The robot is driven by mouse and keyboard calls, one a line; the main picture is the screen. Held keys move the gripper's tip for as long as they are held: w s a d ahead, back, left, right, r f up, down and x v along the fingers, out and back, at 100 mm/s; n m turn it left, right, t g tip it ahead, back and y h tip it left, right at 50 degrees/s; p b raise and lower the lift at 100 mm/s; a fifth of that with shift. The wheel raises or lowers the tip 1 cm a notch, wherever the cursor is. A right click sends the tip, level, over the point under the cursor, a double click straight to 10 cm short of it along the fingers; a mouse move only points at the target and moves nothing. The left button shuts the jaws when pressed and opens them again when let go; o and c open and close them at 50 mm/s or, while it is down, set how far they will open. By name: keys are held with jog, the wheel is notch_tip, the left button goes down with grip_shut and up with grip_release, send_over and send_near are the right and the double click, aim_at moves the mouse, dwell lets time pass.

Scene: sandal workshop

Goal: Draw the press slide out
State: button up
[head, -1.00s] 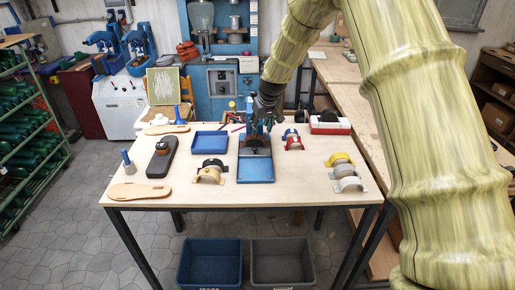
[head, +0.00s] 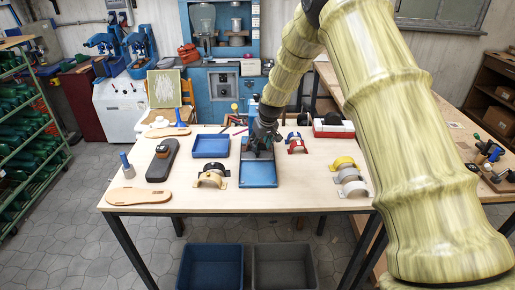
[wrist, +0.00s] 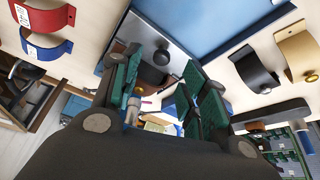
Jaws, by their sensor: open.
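The press (head: 258,174) stands on the middle of the table, with a flat blue base towards the front. Its rear part is mostly hidden behind my gripper (head: 265,138) in the head view. In the wrist view, the blue plate (wrist: 205,25) fills the upper middle. A dark rounded knob (wrist: 161,57) on a grey part shows beside it. My gripper (wrist: 163,90) is open, its green-padded fingers apart, close to the knob. I cannot tell whether they touch it, and I cannot make out how far the slide is in or out.
A blue tray (head: 227,146), strap pieces (head: 212,171) and a dark sole-shaped block (head: 163,160) lie left of the press. A red-and-blue strap (head: 295,143) and yellow, grey and white straps (head: 348,174) lie right. The table's front strip is bare.

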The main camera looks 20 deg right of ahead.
aim_at(258, 151)
jog(key=shift+p+x, duration=0.95)
jog(key=shift+x, duration=1.7)
jog(key=shift+a, duration=0.1)
grip_shut()
